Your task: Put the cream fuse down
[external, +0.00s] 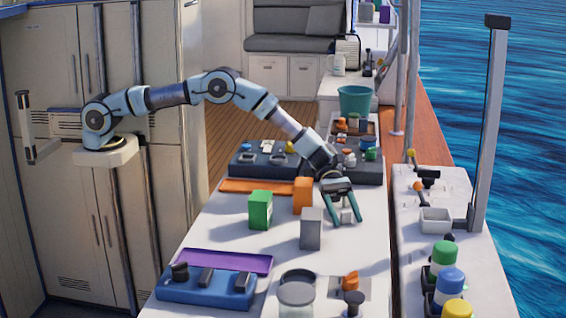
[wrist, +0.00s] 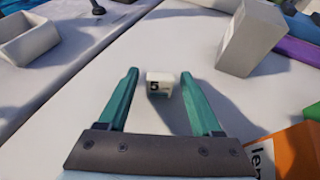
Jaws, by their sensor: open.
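The cream fuse (wrist: 160,86), a small pale block marked "5", stands on the white worktop between my gripper's fingers in the wrist view. There is a visible gap to the finger on each side. It also shows as a small pale block in the external view (external: 347,216). My gripper (external: 345,221) is open, its green fingers pointing down at the worktop around the fuse. The fingers also show in the wrist view (wrist: 159,74).
A grey box (external: 312,229), an orange box (external: 303,196) and a green box (external: 260,210) stand left of my gripper. A white bin (external: 435,221) is on the separate side counter, across a gap. The worktop right around the fuse is clear.

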